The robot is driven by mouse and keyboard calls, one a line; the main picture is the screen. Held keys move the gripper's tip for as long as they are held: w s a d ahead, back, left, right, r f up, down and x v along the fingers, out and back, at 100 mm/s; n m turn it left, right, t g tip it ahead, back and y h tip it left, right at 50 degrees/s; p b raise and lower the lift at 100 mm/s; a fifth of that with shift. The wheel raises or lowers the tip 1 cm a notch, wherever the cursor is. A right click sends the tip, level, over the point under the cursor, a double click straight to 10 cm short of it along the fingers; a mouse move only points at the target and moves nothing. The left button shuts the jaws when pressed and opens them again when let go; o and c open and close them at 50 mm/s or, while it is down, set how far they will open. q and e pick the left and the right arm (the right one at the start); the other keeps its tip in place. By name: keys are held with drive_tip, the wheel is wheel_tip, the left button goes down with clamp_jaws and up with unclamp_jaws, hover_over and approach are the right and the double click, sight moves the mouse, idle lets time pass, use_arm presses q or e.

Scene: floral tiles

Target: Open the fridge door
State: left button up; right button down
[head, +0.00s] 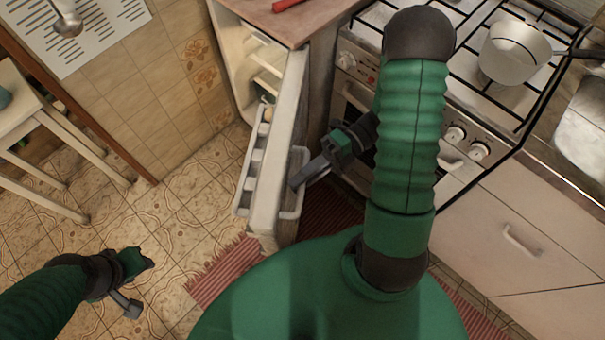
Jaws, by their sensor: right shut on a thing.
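The white fridge (236,65) stands under a wooden top at the upper middle, and its shelves show inside. Its door (273,150) stands open, swung out toward me, with shelf bins (252,170) on its left face. My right gripper (297,181) is at the right face of the door, shut on a light part there that looks like a handle; the exact contact is small. My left gripper (138,283) hangs low over the tiles at lower left, apart from the door, and its finger opening is unclear.
A gas stove (455,140) with a pot (514,52) stands close right of the door. A red striped rug (225,272) lies below. A white stool (45,125) is at left. Tiled floor (185,215) left of the door is clear.

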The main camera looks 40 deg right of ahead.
drive_tip(key=shift+s+d+f, duration=0.2)
drive_tip(key=shift+s+d, duration=0.15)
drive_tip(key=c, duration=1.7)
unclamp_jaws()
drive_tip(key=shift+w, duration=0.1)
